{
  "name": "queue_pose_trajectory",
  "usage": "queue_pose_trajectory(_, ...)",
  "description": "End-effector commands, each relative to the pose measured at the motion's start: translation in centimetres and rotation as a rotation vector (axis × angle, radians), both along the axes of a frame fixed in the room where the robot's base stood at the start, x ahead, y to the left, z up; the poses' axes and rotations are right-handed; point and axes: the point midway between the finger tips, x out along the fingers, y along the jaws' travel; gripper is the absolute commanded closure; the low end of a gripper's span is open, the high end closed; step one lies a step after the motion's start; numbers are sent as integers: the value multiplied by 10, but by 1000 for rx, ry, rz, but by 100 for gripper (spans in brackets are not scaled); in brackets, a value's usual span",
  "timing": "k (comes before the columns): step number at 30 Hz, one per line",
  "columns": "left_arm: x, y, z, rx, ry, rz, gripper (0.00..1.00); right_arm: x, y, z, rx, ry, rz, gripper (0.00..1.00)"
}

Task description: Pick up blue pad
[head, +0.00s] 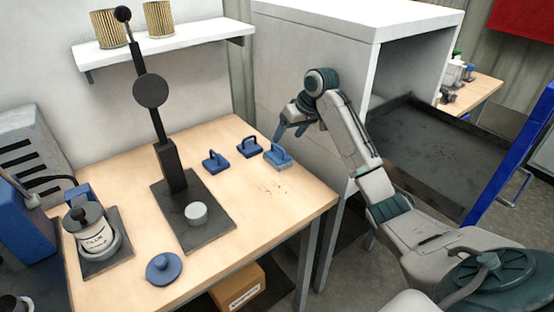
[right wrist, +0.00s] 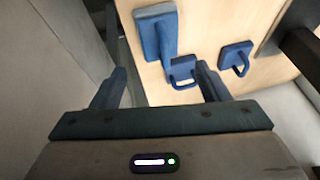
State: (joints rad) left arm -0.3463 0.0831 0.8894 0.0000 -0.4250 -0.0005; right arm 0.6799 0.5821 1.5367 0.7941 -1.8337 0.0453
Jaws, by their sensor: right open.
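Three small blue handled blocks stand near the back right edge of the wooden table: a left one (head: 216,163), a middle one (head: 249,149) and a right one (head: 278,157) with a paler lower edge. I cannot tell which is the blue pad. My right gripper (head: 291,131) is open and empty, above and beside the right block. In the right wrist view, blue blocks show beyond the open fingers (right wrist: 160,85): a larger one (right wrist: 157,35), one with a loop handle (right wrist: 183,72) and one farther right (right wrist: 236,56). My left gripper is out of view.
A black stand (head: 170,165) with a grey cylinder (head: 196,212) is left of the blocks. A round blue knobbed disc (head: 163,268) lies at the front. A white cabinet (head: 310,70) stands close behind my right gripper. The table's right front is clear.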

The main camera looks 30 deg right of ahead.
Motion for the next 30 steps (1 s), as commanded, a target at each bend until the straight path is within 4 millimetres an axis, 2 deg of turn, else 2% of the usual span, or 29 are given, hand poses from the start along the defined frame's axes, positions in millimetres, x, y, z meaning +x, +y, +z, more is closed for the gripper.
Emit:
queue_pose_trajectory(4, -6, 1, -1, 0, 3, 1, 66, 9, 6, -22, 2, 3, 0, 31)
queue_pose_trajectory(9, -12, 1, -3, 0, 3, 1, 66, 15, 9, -38, 1, 3, 0, 31)
queue_pose_trajectory(15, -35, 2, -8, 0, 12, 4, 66, 25, 14, -63, 1, 4, 0, 31)
queue_pose_trajectory(18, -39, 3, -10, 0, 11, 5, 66, 30, 17, -75, 1, 2, 0, 31)
queue_pose_trajectory(27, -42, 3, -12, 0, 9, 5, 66, 33, 17, -82, -2, 0, -1, 31)
queue_pose_trajectory(28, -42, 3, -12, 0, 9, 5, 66, 33, 17, -82, -2, 0, -1, 33)
queue_pose_trajectory(30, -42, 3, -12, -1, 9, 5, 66, 33, 17, -82, -1, 0, 0, 47)
